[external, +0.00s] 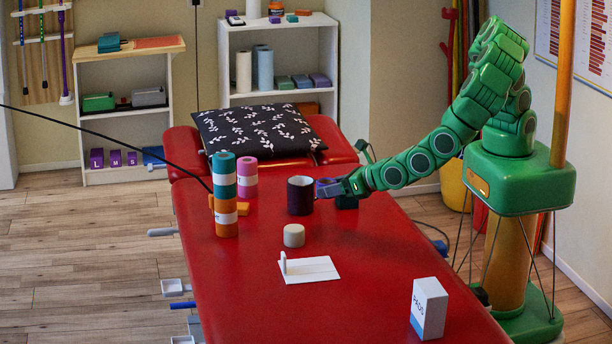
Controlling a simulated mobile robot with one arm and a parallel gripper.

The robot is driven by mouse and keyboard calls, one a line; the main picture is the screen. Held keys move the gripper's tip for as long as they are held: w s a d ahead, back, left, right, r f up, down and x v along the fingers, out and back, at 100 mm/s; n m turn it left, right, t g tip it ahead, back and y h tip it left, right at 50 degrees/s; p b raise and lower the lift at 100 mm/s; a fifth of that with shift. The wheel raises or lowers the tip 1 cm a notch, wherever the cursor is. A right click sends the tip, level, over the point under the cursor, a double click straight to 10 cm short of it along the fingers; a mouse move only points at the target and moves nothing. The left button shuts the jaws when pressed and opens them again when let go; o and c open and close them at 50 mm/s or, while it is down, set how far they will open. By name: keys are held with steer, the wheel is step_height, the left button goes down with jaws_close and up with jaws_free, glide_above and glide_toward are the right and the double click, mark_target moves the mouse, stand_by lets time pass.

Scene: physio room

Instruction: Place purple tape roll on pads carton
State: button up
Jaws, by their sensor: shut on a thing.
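The pads carton (428,308), a white box with a blue lower part and the word PADS, stands upright near the front right corner of the red table. My gripper (338,188) is over the middle of the table, far behind the carton. It is shut on the purple tape roll (325,187), which shows small at the fingertips, just right of a dark cylinder. Part of the roll is hidden by the gripper, and I cannot tell whether it touches the table.
The dark cylinder (300,196) stands beside my gripper. A pale roll (294,235) and a white card with an upright piece (310,270) lie in front. Stacked rolls (226,205) and a pink roll (247,177) stand left. The red table (350,305) is clear around the carton.

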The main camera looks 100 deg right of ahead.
steer(key=w+a+r+n+t+y, duration=0.1)
steer(key=w+a+n+y, duration=0.1)
steer(key=a, duration=0.5)
steer(key=w+a+r+n+t+y, duration=0.1)
steer(key=a+n+y, duration=0.1)
steer(key=a, duration=0.6)
step_height(320, 180, up, 6)
steer(key=r+n+y, duration=0.1)
steer(key=n+y, duration=0.9)
steer(key=y, duration=0.1)
glide_above(436, 284)
steer(key=shift+g, duration=0.3)
steer(key=shift+a+f, duration=0.1)
steer(key=shift+f, duration=3.8)
steer(key=shift+f, duration=0.15)
steer(key=o, duration=1)
steer(key=shift+o, duration=0.2)
